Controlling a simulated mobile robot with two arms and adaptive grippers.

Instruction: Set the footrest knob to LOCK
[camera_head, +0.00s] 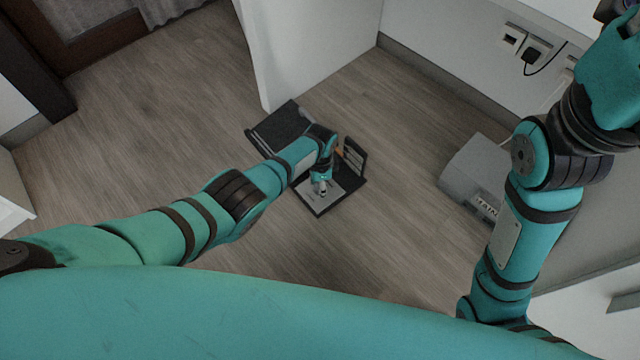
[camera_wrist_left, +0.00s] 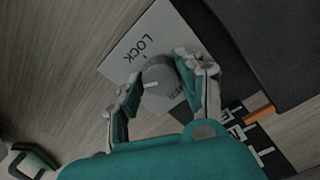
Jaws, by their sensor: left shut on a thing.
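The footrest (camera_head: 269,134) is a dark unit on the floor with a light grey label plate (camera_head: 318,205), which also shows in the left wrist view (camera_wrist_left: 118,66). The round grey knob (camera_wrist_left: 158,72) stands on this plate, with the word LOCK printed beside it at the upper left. A pale mark on the knob points to the left in the wrist view, not straight at LOCK. Another word on the plate is partly hidden by the knob and a finger. My left gripper (camera_head: 321,188) is down at the plate, its fingers shut around the knob. My right gripper is out of view.
A grey box (camera_head: 474,172) stands on the floor to the right. A white panel (camera_head: 310,45) rises behind the footrest. Wall sockets (camera_head: 525,43) with a plug and cable are at the upper right. Floor in front and left of the footrest is clear.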

